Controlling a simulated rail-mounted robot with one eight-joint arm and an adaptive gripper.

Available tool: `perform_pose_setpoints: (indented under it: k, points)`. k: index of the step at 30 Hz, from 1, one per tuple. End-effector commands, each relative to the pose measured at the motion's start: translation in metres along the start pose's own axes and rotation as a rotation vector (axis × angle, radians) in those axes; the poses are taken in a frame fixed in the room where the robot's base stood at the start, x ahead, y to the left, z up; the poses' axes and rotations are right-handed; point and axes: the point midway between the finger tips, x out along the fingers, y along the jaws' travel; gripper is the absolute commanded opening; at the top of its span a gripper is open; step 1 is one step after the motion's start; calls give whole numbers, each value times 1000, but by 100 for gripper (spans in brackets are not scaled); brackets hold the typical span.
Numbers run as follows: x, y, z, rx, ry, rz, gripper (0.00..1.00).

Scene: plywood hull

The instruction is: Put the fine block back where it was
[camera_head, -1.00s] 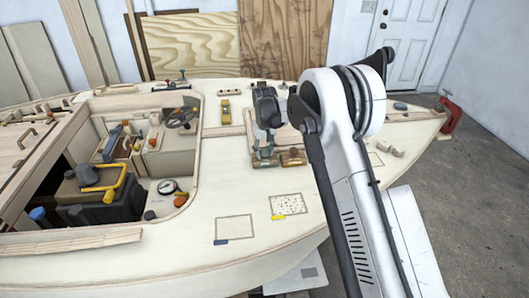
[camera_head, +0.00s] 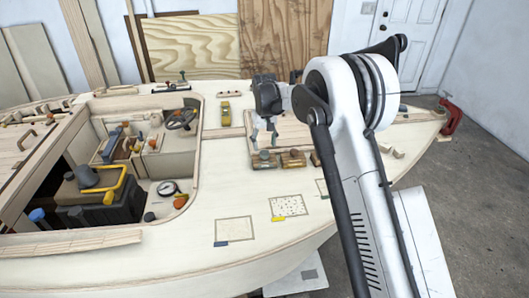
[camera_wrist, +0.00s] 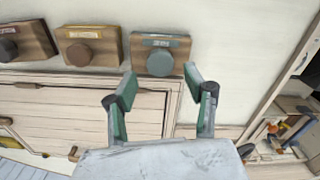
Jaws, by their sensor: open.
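Three wooden sanding blocks with round knobs stand in a row on the deck. The grey-green topped block (camera_head: 264,160) is at the left in the head view and at the right in the wrist view (camera_wrist: 161,57). A brown-knobbed block (camera_head: 293,159) sits beside it, also in the wrist view (camera_wrist: 90,46). A third, darker-knobbed block (camera_wrist: 24,41) is partly hidden by my arm in the head view. The labels are too small to read surely. My gripper (camera_head: 265,138) is open and empty above the grey-green block; its green fingertips (camera_wrist: 160,77) are apart from it.
A plain marked square (camera_head: 233,230) with a blue tab and a speckled square (camera_head: 289,205) with a yellow tab lie on the front deck. The cockpit opening holds a black toolbox (camera_head: 97,211). Much of the front deck is clear.

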Motion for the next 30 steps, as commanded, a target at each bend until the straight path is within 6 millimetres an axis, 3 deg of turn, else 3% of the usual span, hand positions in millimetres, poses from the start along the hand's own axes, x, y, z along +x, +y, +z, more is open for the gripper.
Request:
perform_pose_setpoints:
  k: [3, 9, 22, 26, 30]
  points:
    - [-25, 0, 0, 0, 0, 0, 48]
    - [-55, 0, 0, 0, 0, 0, 48]
    - [-73, 2, 3, 3, 4, 1, 48]
    - [-95, 9, 16, 19, 24, 3, 48]
    - [-133, 21, 44, 47, 67, 9, 48]
